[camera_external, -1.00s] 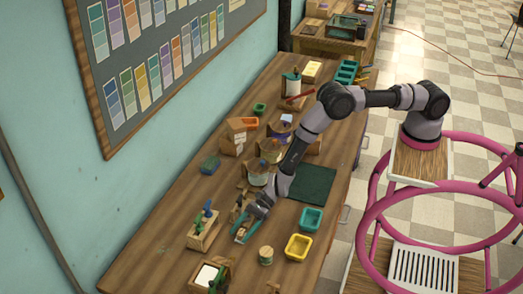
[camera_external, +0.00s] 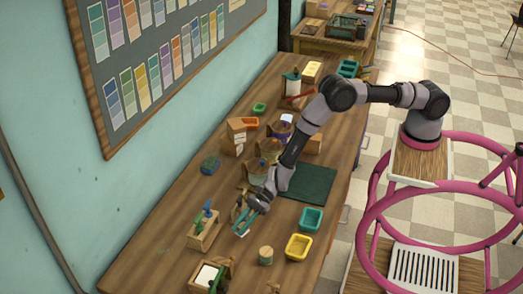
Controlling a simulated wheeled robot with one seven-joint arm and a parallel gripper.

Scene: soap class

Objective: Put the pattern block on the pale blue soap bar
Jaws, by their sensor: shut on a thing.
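My gripper (camera_external: 242,230), with teal fingers, is low over the left part of the workbench (camera_external: 170,252), between a wooden tool holder and a yellow mould. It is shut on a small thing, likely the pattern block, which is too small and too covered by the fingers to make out. A tan wooden thing (camera_external: 238,211) stands right behind the fingers. I cannot pick out the pale blue soap bar with certainty. A pale whitish slab (camera_external: 208,274) sits in a wooden frame at the bench's near end.
The wooden tool holder (camera_external: 203,236) stands left of my gripper. A teal mould (camera_external: 311,219), a yellow mould (camera_external: 298,247) and a round tan tub (camera_external: 266,256) stand to the right. A dark green mat (camera_external: 310,184) lies behind. Jars in wooden stands (camera_external: 256,171) line the bench.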

